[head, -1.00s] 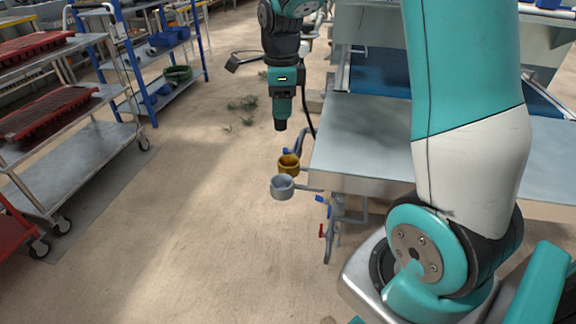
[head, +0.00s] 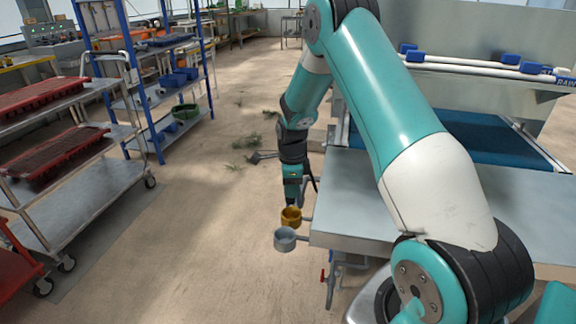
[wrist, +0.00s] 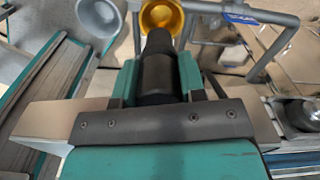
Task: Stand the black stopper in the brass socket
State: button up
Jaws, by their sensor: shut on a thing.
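My gripper (head: 291,186) points down and is shut on the black stopper. In the wrist view the stopper (wrist: 156,68) sits upright between the two fingers, its narrower end pointing towards the brass socket (wrist: 162,14). In that view the stopper's end overlaps the near rim of the socket. In the head view the brass socket (head: 291,217) is a round gold cup beside the table's left edge. The gripper's lower end is right above it. I cannot tell whether the stopper touches the socket or is just over it.
A grey cup (head: 285,239) stands close beside the brass socket, nearer to me; it also shows in the wrist view (wrist: 98,16). The metal table (head: 350,215) is to the right. A trolley with red trays (head: 55,155) and a blue rack (head: 160,130) stand left.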

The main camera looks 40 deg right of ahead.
aim_at(293, 203)
jog(key=shift+d+f, duration=0.25)
jog(key=shift+f, duration=0.45)
notch_tip(293, 203, down, 6)
jog(key=b, duration=0.4)
jog(key=shift+r+b, duration=0.25)
jog(key=shift+b, duration=0.1)
jog(key=shift+p, duration=0.35)
jog(key=shift+f+b, duration=0.4)
jog(key=shift+f, duration=0.25)
dwell(0.6)
jog(key=o, duration=0.7)
jog(key=shift+c, duration=0.2)
jog(key=shift+r, duration=0.15)
